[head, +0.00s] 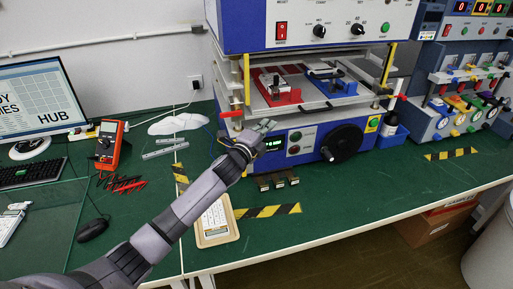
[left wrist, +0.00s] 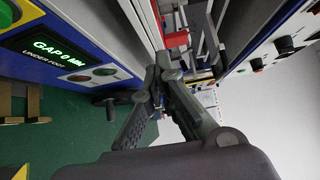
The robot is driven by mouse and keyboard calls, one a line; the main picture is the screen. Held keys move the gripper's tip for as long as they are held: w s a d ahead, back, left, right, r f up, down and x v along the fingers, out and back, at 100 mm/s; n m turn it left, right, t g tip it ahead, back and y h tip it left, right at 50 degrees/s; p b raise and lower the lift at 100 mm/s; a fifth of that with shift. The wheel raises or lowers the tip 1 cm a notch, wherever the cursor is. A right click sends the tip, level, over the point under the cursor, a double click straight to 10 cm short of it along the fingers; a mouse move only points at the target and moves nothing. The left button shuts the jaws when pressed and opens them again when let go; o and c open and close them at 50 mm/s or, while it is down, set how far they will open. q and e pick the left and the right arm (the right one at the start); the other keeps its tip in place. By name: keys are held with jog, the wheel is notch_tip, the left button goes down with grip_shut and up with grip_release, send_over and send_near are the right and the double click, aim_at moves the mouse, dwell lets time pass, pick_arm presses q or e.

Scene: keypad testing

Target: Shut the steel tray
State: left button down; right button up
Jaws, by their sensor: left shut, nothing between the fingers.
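The steel tray (head: 310,98) sits in the blue and white press-like machine, above the lower control panel. It carries a red fixture (head: 277,90) and a blue fixture (head: 331,82), with a dark handle along its front. How far it stands out is hard to tell. My left gripper (head: 268,126) is in front of the machine's lower left, just below and left of the tray's front. In the left wrist view its fingers (left wrist: 157,75) are shut and empty, close to the machine's front rails. I cannot tell whether they touch. My right gripper is not in view.
A black handwheel (head: 342,143) projects from the lower panel, right of my left gripper. Small blocks (head: 276,180) and a keypad (head: 217,222) lie on the green bench. A red multimeter (head: 109,145) stands left.

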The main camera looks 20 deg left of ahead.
pick_arm(q)
jog(key=s+a+b, duration=0.2)
jog(key=s, duration=0.6)
jog(key=s+d+f+n+g+y, duration=0.1)
jog(key=s+f+n+g+y, duration=0.2)
jog(key=s+f+n+g, duration=0.75)
jog(key=s+d+f+n+g, duration=0.1)
jog(key=s+f+n, duration=0.25)
jog(key=s, duration=0.55)
jog(key=s+f+n+g, duration=0.2)
jog(key=s+f, duration=0.2)
jog(key=s, duration=0.6)
jog(key=s+d+f+n+g, duration=0.1)
jog(key=s+f+n, duration=0.15)
jog(key=s, duration=0.65)
notch_tip(320, 180, down, 25)
jog(key=s+a+f+g, duration=0.2)
jog(key=s+a+f, duration=0.1)
jog(key=s+f, duration=1.5)
jog(key=shift+m, duration=0.45)
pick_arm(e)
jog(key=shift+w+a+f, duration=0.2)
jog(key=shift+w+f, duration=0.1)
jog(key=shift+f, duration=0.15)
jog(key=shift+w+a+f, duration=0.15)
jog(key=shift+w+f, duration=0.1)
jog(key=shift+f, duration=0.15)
